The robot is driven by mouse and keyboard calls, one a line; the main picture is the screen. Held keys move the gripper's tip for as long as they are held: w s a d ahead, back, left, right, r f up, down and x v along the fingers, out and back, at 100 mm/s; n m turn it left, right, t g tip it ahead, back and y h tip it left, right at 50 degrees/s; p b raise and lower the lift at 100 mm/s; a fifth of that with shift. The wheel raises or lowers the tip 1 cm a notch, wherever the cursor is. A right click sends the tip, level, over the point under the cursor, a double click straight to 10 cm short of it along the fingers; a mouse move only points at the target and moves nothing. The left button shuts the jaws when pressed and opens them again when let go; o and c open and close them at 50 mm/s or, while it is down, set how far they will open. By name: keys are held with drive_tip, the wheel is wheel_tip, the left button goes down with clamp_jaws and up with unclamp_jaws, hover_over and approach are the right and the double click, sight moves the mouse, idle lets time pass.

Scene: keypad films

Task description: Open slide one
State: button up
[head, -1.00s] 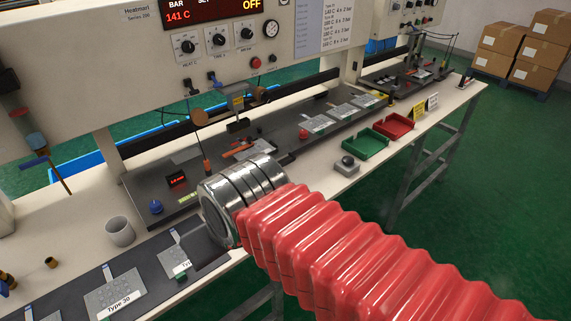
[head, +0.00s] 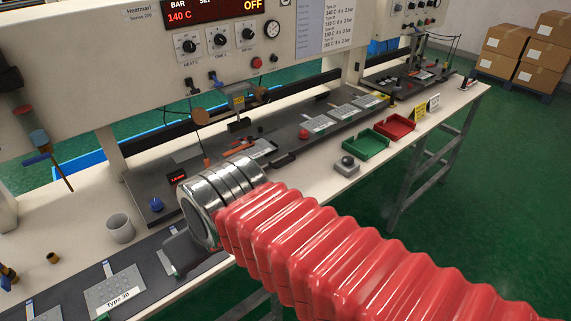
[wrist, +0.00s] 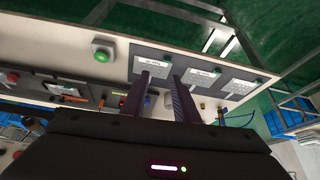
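The machine's long dark slide bed (head: 140,190) runs along the bench in the head view. It carries a dark handle (head: 284,160) on its front edge and a light plate (head: 262,148). No label marks which part is slide one, so I cannot tell it for sure. My gripper (wrist: 160,76) shows two dark fingers apart in the wrist view, with nothing seen between them. In the head view my chrome wrist and red sleeve hide most of it; a dark part of it hangs over the plates left of the bed's near side.
A Type 30 plate (head: 115,290) lies on the dark front mat. A grey cup (head: 120,229), a blue knob (head: 156,205), a button box (head: 347,166), a green tray (head: 365,146) and a red tray (head: 394,126) stand around. A control panel (head: 225,38) overhangs the bed.

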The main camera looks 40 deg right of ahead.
drive_tip(key=w+d+f+m+y, duration=0.6)
drive_tip(key=w+f+m+y, duration=0.1)
drive_tip(key=w, duration=0.4)
drive_tip(key=m+t+h, duration=0.9)
drive_tip(key=m+t, duration=0.1)
drive_tip(key=m, duration=0.2)
approach(285, 164)
drive_tip(key=s, duration=0.3)
drive_tip(key=shift+s+d+r, duration=0.1)
drive_tip(key=shift+d+r, duration=0.05)
drive_tip(key=shift+d, duration=0.2)
drive_tip(key=x, duration=1.4)
drive_tip(key=shift+a, duration=0.25)
